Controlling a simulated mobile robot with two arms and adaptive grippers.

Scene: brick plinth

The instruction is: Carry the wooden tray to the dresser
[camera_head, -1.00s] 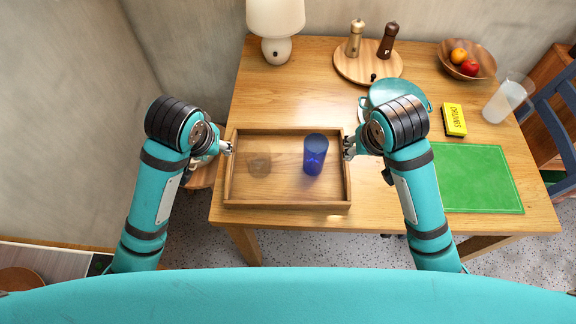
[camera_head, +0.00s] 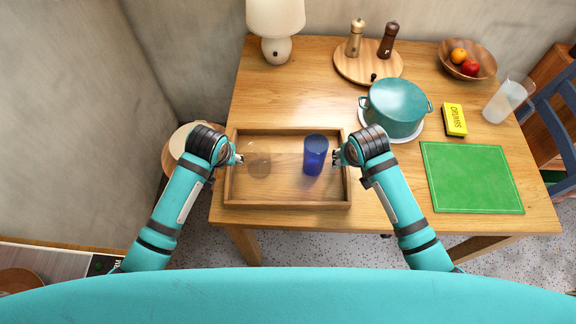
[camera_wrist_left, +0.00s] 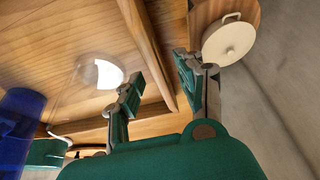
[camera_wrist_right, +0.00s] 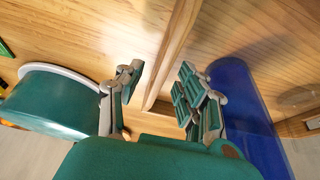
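The wooden tray (camera_head: 290,204) lies on the wooden table and holds a clear glass (camera_head: 259,160) and a blue glass (camera_head: 315,158). My left gripper (camera_head: 238,158) is at the tray's left wall. In the left wrist view its open fingers (camera_wrist_left: 157,76) are on either side of that wall (camera_wrist_left: 150,55). My right gripper (camera_head: 339,157) is at the right wall, close to the blue glass. In the right wrist view its fingers (camera_wrist_right: 158,82) are apart, with the wall (camera_wrist_right: 174,50) between them. I cannot pick out a dresser.
A teal pot (camera_head: 396,104) stands just beyond the tray's right end. A green mat (camera_head: 470,178), a yellow box (camera_head: 454,119), a fruit bowl (camera_head: 484,70), a jug (camera_head: 505,100) and a lamp (camera_head: 277,30) are on the table. A round stool (camera_head: 180,140) stands left of the table.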

